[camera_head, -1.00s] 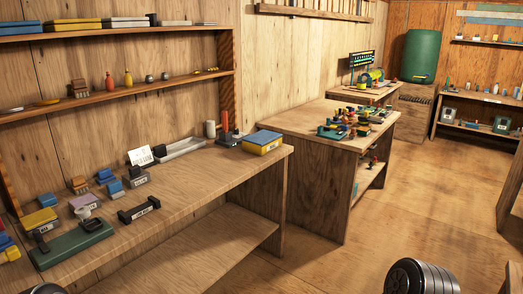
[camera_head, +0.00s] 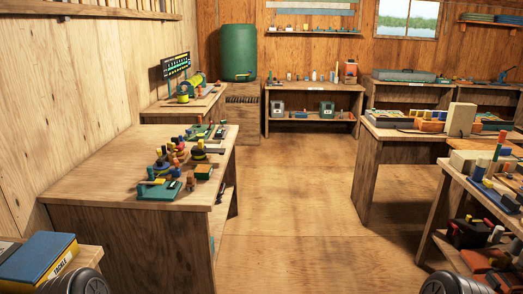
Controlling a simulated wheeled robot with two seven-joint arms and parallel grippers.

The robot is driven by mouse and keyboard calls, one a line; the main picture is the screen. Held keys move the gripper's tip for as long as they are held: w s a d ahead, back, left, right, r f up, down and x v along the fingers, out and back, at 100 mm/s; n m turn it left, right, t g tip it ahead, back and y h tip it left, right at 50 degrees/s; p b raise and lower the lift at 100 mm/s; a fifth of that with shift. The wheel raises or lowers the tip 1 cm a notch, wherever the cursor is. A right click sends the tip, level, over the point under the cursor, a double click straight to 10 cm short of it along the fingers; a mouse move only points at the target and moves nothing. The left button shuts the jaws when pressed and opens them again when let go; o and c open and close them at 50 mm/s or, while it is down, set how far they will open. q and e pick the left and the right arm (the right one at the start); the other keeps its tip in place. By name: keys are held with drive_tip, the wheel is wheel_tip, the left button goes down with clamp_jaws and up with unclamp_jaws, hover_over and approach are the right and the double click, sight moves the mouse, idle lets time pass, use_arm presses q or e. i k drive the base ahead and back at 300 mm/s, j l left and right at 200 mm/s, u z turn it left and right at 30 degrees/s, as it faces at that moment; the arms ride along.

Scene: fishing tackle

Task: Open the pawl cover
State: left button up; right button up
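No part that I can make out as a pawl cover shows; the items on the benches are too small to tell. Several small coloured devices (camera_head: 180,165) sit on the near left wooden bench (camera_head: 100,180). A yellow-green round device (camera_head: 191,83) and a dark panel with coloured marks (camera_head: 175,65) are on the bench behind it. Dark rounded parts of my own arms show at the bottom left and bottom right. My gripper fingers are not visible.
Open wooden floor (camera_head: 290,205) runs down the middle. A green barrel (camera_head: 238,52) stands at the back. Benches with tackle line the right, including a near right shelf unit (camera_head: 440,205). A blue-yellow tackle box (camera_head: 38,260) sits at the lower left.

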sight(199, 148)
drive_tip(key=i+z, duration=0.15)
drive_tip(key=i, duration=0.45)
drive_tip(key=i+z, duration=0.15)
drive_tip(key=i, duration=0.45)
drive_tip(key=i+j+z, duration=0.1)
drive_tip(key=i, duration=0.5)
drive_tip(key=i+j+z, duration=0.15)
drive_tip(key=i, duration=0.75)
drive_tip(key=u, duration=0.05)
